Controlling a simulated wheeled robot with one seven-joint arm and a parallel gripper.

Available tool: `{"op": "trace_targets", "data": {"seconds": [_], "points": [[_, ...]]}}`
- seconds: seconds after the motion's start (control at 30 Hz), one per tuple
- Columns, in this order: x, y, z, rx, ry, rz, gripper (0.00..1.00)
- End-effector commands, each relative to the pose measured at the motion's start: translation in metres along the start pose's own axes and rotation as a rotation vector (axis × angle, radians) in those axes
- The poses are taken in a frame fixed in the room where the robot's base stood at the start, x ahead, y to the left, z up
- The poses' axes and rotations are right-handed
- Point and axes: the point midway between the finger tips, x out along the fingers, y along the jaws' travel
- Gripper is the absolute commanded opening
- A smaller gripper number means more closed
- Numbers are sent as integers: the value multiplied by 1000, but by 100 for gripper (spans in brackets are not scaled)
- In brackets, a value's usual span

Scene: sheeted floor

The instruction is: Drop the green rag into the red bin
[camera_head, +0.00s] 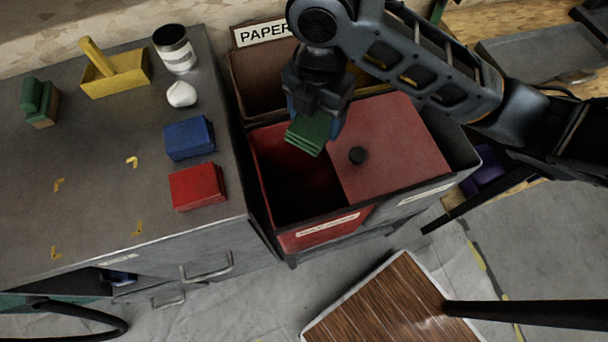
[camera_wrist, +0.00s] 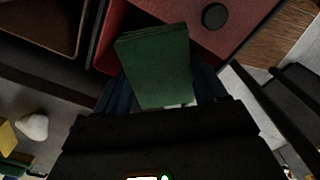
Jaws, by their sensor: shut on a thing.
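The green rag (camera_head: 309,132) is a folded stack held in my gripper (camera_head: 318,112), which is shut on it. In the wrist view the rag (camera_wrist: 158,62) hangs between the fingers of my gripper (camera_wrist: 165,98). The red bin (camera_head: 275,165) stands below, with a dark open part on its left and a red lid (camera_head: 395,150) with a black knob over its right part. In the head view the rag appears over the back of the open part, near the lid's left edge. I cannot tell its exact height above the rim.
A grey cabinet (camera_head: 95,195) at left carries a blue rag stack (camera_head: 189,138), a red rag stack (camera_head: 197,187), a can (camera_head: 175,49), a white lump (camera_head: 181,94), a yellow caddy (camera_head: 115,75) and a green brush (camera_head: 39,102). A bin marked PAPER (camera_head: 263,33) stands behind.

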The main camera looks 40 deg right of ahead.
Motion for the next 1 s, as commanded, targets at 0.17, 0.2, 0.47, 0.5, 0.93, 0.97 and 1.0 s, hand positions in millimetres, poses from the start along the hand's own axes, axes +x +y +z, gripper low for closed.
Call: {"op": "trace_targets", "data": {"seconds": [0.17,0.2,0.47,0.5,0.93,0.97,1.0], "points": [[22,0,0,2,0,-1,33],[27,0,0,3,0,-1,33],[51,0,0,3,0,1,33],[52,0,0,3,1,1,33],[52,0,0,3,0,1,85],[52,0,0,3,0,0,88],[52,0,0,3,0,1,91]]}}
